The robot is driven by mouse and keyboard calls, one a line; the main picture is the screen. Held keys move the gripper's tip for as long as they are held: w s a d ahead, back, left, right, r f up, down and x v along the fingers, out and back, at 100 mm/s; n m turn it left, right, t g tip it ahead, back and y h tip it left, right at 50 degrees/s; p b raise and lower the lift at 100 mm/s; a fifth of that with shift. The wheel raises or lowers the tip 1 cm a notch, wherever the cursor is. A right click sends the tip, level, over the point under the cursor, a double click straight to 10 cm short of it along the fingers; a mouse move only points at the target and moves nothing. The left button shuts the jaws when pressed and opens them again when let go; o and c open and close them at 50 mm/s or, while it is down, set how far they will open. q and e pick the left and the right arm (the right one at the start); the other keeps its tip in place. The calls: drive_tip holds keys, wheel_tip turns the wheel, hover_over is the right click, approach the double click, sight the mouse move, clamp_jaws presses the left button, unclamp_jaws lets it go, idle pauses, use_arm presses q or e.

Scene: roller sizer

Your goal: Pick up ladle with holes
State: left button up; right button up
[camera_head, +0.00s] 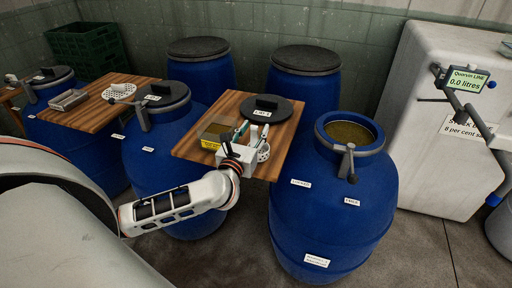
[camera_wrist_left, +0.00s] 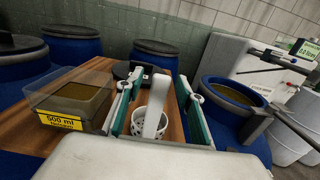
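The ladle with holes (camera_head: 264,153) is a white perforated cup on the right part of the near wooden board. In the left wrist view its wide white handle (camera_wrist_left: 155,105) stands up between my fingers, with the perforated cup (camera_wrist_left: 150,127) below and behind it. My left gripper (camera_head: 251,136) is over the board at the ladle. In the wrist view the left gripper (camera_wrist_left: 158,86) is open, with green-padded fingers on both sides of the handle and gaps visible. The hand hides the lower part of the ladle. My right gripper is not in view.
A clear 500 ml container (camera_wrist_left: 75,104) stands left of the gripper. A black lid (camera_head: 272,108) lies at the board's back. An open blue barrel (camera_head: 335,205) stands right of the board. Another board (camera_head: 95,115) at left holds another white perforated item (camera_head: 119,91).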

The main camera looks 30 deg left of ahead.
use_arm(q)
drive_tip(key=shift+c, duration=0.5)
clamp_jaws()
